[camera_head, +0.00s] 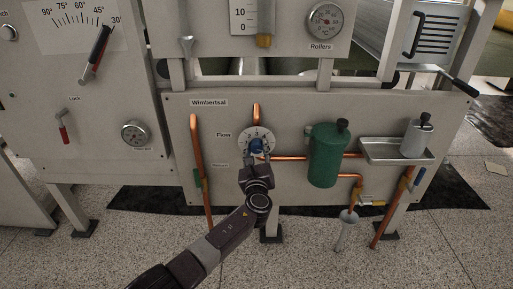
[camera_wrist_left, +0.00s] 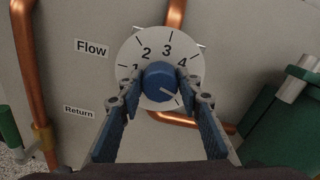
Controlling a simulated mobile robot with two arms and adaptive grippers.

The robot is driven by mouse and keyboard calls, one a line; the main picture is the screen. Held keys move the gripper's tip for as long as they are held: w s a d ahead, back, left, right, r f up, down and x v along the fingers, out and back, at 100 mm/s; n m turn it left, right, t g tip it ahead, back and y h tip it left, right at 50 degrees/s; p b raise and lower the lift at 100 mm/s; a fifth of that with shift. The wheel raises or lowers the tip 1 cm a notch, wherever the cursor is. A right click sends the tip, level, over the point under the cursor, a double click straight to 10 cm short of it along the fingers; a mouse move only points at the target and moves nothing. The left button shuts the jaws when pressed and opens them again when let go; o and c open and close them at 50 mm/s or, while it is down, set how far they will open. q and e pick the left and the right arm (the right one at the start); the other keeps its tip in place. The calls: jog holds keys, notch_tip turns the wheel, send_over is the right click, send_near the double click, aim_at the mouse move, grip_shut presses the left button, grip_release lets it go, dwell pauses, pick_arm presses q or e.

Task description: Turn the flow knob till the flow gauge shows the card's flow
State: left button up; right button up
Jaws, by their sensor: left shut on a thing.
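The blue flow knob (camera_head: 257,144) sits on a white numbered dial (camera_head: 249,134) beside the label "Flow" on the panel marked "Wimbertsal". In the left wrist view the knob (camera_wrist_left: 160,80) shows a pale line pointing to the lower right; the numerals 1 to 4 show on the dial (camera_wrist_left: 168,48). My left gripper (camera_head: 258,154) is at the knob. In the left wrist view its fingers (camera_wrist_left: 160,88) are closed on the knob's two sides. I cannot tell which instrument is the flow gauge, and I see no card that I can read. My right gripper is out of view.
A green canister (camera_head: 325,155) is right of the knob, and copper pipes (camera_head: 197,160) run around it. A metal tray (camera_head: 380,150) with a silver bottle (camera_head: 415,136) juts out further right. Speckled floor (camera_head: 300,250) lies in front.

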pick_arm(q)
jog(key=shift+f, duration=0.15)
dwell(0.3)
jog(key=o, duration=1.2)
jog(key=shift+c, duration=0.2)
jog(key=s, duration=1.2)
